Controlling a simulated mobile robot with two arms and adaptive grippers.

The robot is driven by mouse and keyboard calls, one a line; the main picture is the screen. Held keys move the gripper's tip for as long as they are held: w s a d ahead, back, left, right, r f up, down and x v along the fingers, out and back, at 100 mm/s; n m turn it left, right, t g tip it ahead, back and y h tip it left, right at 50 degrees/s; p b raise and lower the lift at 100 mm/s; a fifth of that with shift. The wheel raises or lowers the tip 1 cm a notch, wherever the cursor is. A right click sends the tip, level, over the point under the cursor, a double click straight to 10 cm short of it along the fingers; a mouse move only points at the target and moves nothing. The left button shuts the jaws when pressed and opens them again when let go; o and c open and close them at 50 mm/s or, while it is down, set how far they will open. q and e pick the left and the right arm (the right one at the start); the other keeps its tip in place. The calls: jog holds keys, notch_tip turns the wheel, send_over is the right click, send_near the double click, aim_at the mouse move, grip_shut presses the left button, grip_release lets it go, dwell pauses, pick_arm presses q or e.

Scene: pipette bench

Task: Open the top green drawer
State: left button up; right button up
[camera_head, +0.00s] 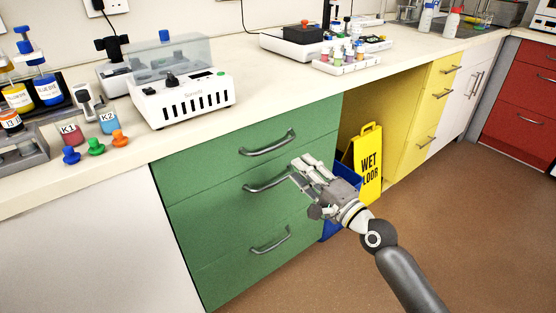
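The top green drawer (222,160) is closed, flush in the green cabinet under the counter. Its curved metal handle (268,145) shows in full. My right gripper (294,171) is in front of the cabinet, below and right of that handle, with its fingers pointing left toward the drawer fronts. Its fingers look apart, with nothing seen between them. In the picture it overlaps the right end of the middle drawer's handle (262,185); I cannot tell whether they touch. My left gripper is not in view.
A bottom green drawer (230,265) is closed too. A yellow wet-floor sign (369,160) and a blue bin (345,232) stand right of the cabinet, behind my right gripper. A white device (185,101) and colored knobs (96,146) sit on the counter above. The brown floor in front is clear.

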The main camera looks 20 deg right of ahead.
aim_at(278, 147)
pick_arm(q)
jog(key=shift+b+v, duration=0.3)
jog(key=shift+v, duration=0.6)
pick_arm(e)
jog(key=x, duration=1.1)
jog(key=shift+s+r, duration=0.1)
jog(key=shift+r, duration=0.15)
jog(key=shift+d, duration=0.1)
jog(key=shift+c, duration=0.2)
grip_shut()
